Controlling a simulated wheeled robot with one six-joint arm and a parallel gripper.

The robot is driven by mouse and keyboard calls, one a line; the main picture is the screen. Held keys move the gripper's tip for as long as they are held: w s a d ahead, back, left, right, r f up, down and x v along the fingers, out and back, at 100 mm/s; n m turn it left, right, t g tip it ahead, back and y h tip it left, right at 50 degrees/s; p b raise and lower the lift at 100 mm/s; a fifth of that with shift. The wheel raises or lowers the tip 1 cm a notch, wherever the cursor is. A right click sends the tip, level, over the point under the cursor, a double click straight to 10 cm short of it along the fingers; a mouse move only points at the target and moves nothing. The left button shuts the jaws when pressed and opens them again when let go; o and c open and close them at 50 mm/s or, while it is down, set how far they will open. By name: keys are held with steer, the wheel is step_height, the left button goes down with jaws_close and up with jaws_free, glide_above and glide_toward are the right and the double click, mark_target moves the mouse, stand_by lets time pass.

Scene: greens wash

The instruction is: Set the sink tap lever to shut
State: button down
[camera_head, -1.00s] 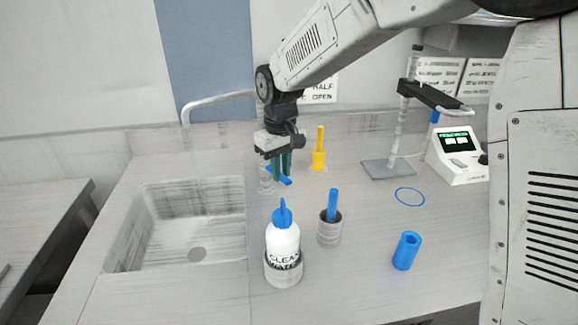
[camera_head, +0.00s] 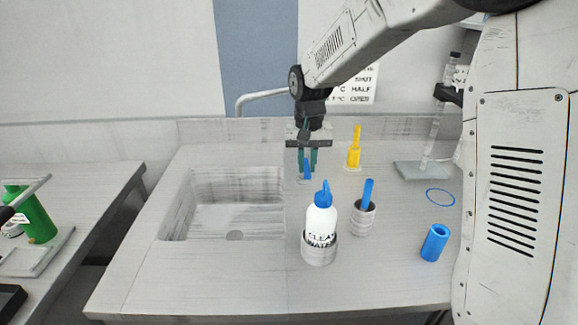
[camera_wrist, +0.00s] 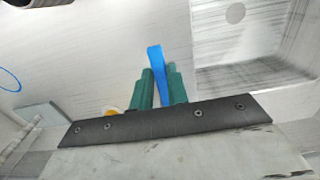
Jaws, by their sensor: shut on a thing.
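The blue tap lever (camera_head: 307,170) stands behind the right rear corner of the sink (camera_head: 178,216). My gripper (camera_head: 307,163) reaches down over it with its green fingers on both sides. In the wrist view the blue lever (camera_wrist: 156,65) lies between the green fingers (camera_wrist: 162,88) of my gripper, which is shut on it. The grey spout (camera_head: 262,97) of the tap rises behind the sink. A wall sign (camera_head: 357,84) with words such as "HALF" and "OPEN" is partly hidden by my arm.
A white "CLEAN WATER" bottle (camera_head: 321,222) with a blue top stands in front of the lever. A grey cup (camera_head: 363,219) with a blue handle, a yellow tool (camera_head: 354,150), a blue cylinder (camera_head: 434,242) and a blue ring (camera_head: 440,197) are to the right. A green bottle (camera_head: 38,218) stands on the left bench.

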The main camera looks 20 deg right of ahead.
mark_target(306, 169)
steer(key=shift+r, duration=0.1)
stand_by(0.3)
steer(key=c, duration=1.4)
jaws_free()
steer(key=shift+o, duration=0.2)
step_height(306, 169, up, 8)
steer(key=shift+f, duration=0.15)
steer(key=s+d+n, duration=0.1)
steer(key=s+d, duration=0.1)
steer(key=s, duration=1.5)
steer(key=s+d+n+t, duration=0.1)
steer(key=s+d, duration=0.1)
steer(key=s, duration=1.4)
steer(key=shift+s+d+r+n, duration=0.25)
steer(key=shift+s+r+n, duration=0.05)
steer(key=shift+s+r, duration=0.1)
